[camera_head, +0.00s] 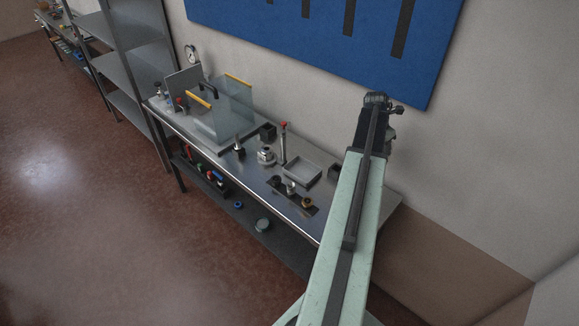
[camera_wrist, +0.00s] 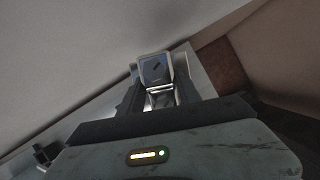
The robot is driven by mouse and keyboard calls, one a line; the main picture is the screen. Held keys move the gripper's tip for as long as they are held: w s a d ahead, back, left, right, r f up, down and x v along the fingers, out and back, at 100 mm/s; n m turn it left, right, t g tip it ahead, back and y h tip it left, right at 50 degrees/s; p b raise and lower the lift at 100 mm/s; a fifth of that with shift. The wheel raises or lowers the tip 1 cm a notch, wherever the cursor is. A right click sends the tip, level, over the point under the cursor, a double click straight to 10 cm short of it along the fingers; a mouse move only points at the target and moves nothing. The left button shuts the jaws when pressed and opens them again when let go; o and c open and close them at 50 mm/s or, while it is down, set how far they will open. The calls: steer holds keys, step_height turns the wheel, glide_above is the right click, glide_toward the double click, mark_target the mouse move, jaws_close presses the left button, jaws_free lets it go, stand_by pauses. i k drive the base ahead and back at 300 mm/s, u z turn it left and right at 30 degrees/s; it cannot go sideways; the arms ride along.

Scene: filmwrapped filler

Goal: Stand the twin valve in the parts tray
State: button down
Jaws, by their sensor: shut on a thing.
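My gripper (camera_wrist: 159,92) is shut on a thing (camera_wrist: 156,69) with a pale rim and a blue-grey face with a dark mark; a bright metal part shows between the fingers. I cannot tell for certain that this is the twin valve. In the head view my gripper (camera_head: 377,101) is at the arm's far end, high beside the wall at the bench's right part, and mostly hides what it holds. The likely parts tray (camera_head: 302,173), a shallow grey tray, lies on the bench, left of my arm, and looks empty.
Several fittings stand on a dark strip (camera_head: 279,185) in front. A clear-panelled enclosure (camera_head: 234,101) stands further left. A blue board (camera_head: 300,22) hangs behind.

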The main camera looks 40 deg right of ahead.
mark_target(303, 172)
steer(key=i, duration=1.35)
steer(key=z, duration=0.05)
